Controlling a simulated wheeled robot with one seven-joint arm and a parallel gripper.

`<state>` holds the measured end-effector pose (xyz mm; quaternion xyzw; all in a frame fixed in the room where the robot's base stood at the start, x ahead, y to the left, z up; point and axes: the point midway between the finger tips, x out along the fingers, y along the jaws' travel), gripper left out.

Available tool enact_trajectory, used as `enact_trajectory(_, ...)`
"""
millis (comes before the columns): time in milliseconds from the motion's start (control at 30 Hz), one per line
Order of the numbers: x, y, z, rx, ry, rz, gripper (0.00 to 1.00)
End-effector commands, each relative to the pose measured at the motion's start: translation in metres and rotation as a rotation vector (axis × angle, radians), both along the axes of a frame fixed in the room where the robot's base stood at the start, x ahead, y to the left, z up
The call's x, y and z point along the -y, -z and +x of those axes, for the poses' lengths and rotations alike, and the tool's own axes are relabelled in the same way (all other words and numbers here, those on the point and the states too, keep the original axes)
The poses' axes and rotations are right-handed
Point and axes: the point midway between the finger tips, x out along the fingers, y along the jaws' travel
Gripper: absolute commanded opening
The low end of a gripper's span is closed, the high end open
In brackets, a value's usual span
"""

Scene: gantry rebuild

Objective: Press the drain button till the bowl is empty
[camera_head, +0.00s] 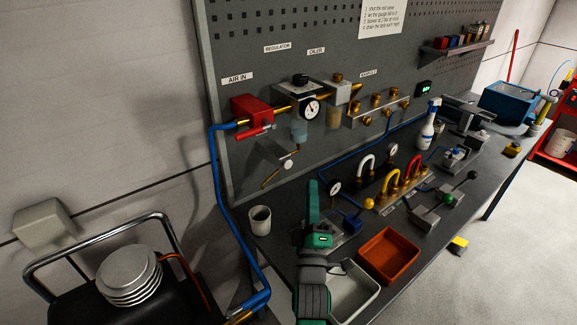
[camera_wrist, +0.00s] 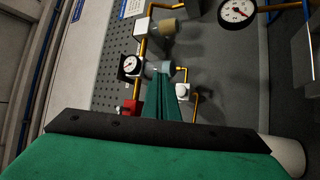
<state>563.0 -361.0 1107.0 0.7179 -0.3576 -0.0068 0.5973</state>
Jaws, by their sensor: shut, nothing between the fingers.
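A translucent bluish bowl (camera_head: 299,131) hangs under the regulator, beside a round gauge (camera_head: 311,108). It also shows in the wrist view (camera_wrist: 159,67), beyond my fingertips. How much liquid it holds I cannot tell. A small white round part (camera_head: 286,163) on a brass pipe sits below the bowl; it also shows in the wrist view (camera_wrist: 183,91). I cannot make out the drain button itself. My green gripper (camera_head: 313,188) is shut and empty, below and in front of the bowl, apart from it. Its fingers (camera_wrist: 164,92) point toward the bowl in the wrist view.
A red valve block (camera_head: 252,110) and an amber oiler bowl (camera_head: 333,118) flank the regulator. On the bench are a white cup (camera_head: 260,220), an orange tray (camera_head: 388,255), a grey tray (camera_head: 353,295), and gauges and fittings right of my arm. A blue hose (camera_head: 223,190) runs down left.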

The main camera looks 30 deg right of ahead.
Motion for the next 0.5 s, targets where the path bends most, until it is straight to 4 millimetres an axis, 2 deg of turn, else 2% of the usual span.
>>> enact_trajectory(500,0.001,-0.001,0.054,0.001,0.009,-0.001,0.00)
